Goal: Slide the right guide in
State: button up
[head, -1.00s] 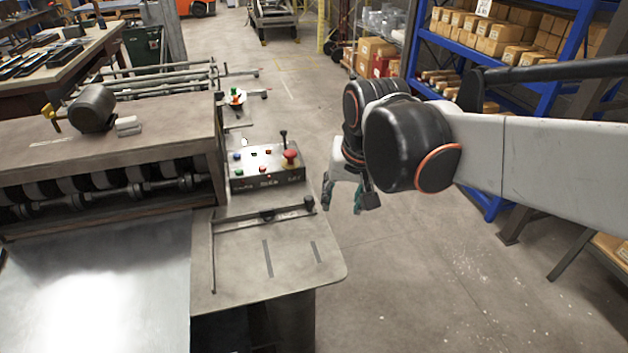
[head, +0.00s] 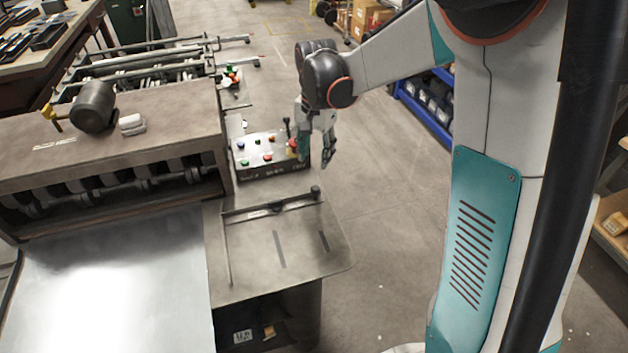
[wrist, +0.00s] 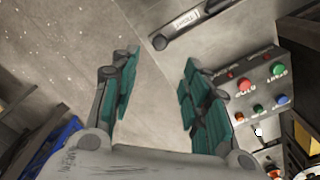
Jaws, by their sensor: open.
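The right guide (head: 270,208) is a thin dark bar with a black end knob. It lies across the side plate (head: 300,250) of the machine, and a long thin rod runs from its left end toward the front. My gripper (head: 315,158) hangs fingers down, open and empty, beyond the guide's knob end and beside the control box. In the wrist view my gripper (wrist: 160,62) shows its two green-padded fingers apart. A dark bar end with a pale label (wrist: 185,22) shows past the fingertips, not touching them.
The control box (head: 268,170) with coloured buttons and a red stop knob stands close to my gripper; it also shows in the wrist view (wrist: 262,85). A metal sheet (head: 110,290) lies at left. Open floor (head: 390,240) lies right of the plate.

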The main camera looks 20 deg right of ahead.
aim_at(315, 187)
notch_tip(315, 187, down, 12)
jog(key=b, duration=0.2)
jog(key=shift+b, duration=0.4)
jog(key=shift+c, duration=0.2)
grip_shut()
